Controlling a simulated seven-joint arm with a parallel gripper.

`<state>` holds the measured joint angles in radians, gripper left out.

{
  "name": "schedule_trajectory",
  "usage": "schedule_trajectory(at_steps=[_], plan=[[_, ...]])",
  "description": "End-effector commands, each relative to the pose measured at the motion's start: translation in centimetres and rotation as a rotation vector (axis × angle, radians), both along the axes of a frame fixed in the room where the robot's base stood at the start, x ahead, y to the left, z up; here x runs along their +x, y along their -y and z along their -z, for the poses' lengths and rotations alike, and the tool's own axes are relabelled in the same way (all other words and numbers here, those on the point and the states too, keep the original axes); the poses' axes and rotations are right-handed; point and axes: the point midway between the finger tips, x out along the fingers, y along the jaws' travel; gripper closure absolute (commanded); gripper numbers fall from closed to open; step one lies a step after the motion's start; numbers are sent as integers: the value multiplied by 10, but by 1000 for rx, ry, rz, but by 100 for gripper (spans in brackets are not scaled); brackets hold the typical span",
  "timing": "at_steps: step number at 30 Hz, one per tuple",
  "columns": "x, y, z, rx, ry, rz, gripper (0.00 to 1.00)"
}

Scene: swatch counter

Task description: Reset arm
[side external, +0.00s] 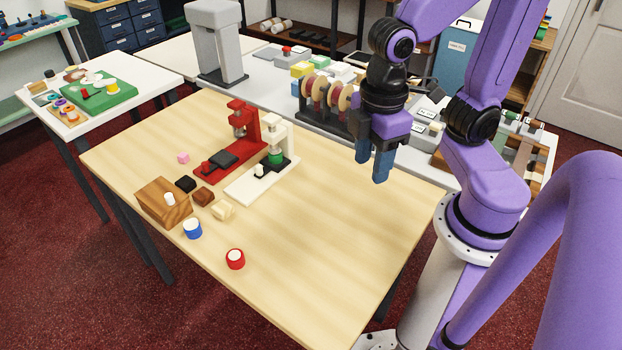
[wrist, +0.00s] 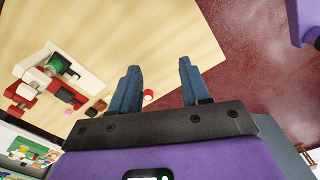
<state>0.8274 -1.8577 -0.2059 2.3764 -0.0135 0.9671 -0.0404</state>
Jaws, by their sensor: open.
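My gripper (side external: 372,162) hangs above the right part of the wooden table (side external: 330,245), clear of everything on it. Its two blue fingers (wrist: 160,82) are apart with nothing between them in the wrist view. A purple arm carries it from the right side of the table. The wrist view looks across the table, with its edge and the dark red floor beyond.
A red stand (side external: 228,150) and a white stand (side external: 268,168) stand side by side. The table's right front is clear.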

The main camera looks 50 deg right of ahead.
Motion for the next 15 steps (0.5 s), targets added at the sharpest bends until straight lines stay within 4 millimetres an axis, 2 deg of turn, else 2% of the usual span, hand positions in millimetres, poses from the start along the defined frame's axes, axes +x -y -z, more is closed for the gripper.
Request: schedule_trajectory(at_steps=[1, 3, 6, 15], plan=[[-12, 8, 3, 10, 1, -8, 54], [-22, 14, 7, 20, 2, -14, 54], [-31, 20, 10, 28, 2, -17, 54], [-34, 22, 11, 31, 2, -19, 54]])
